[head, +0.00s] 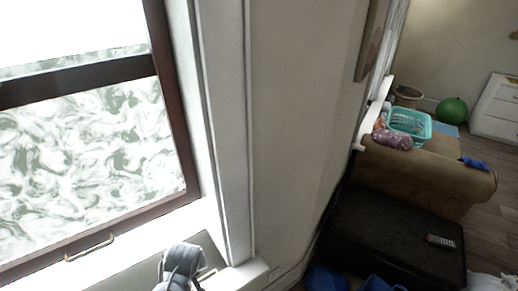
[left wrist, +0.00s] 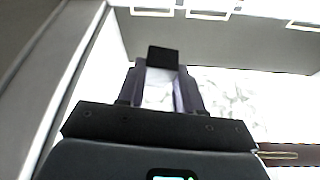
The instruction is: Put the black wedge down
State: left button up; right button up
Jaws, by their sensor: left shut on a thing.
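The black wedge (left wrist: 163,57) shows in the left wrist view as a small dark block at the tips of my left gripper (left wrist: 162,70). The two fingers are shut on it, one on each side, and it sticks out past them. The wedge looks held up in the air, with no surface seen touching it. In the head view a grey part of my left arm shows at the bottom, in front of the window sill; the wedge cannot be made out there. My right gripper is in neither view.
A tall window (head: 95,150) with a handle (head: 90,246) and a pale wall (head: 300,120) are close by. To the right are a black ottoman-like block (head: 385,235) with a remote (head: 441,241), a brown sofa (head: 430,182), a teal basket (head: 409,125) and a green ball (head: 452,110).

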pick_arm(q)
jog(key=shift+a+r+m, duration=0.1)
jog(key=shift+r+m, duration=0.5)
jog(key=shift+r, duration=0.05)
jog(key=shift+s+a+r+m+h, duration=0.1)
jog(key=shift+a+r+m+h, duration=0.15)
jog(key=shift+m+h, duration=0.2)
jog(key=m, duration=0.1)
jog(key=m+h, duration=0.1)
jog(key=shift+s+r+m, duration=0.15)
jog(key=shift+s+m, duration=0.2)
jog(key=shift+s, duration=0.05)
jog(key=p+v, duration=2.6)
jog(key=p, duration=0.2)
jog(key=shift+r, duration=0.4)
jog(key=shift+w+t+y, duration=0.2)
jog(key=shift+t+y, duration=0.05)
jog(key=shift+t, duration=0.05)
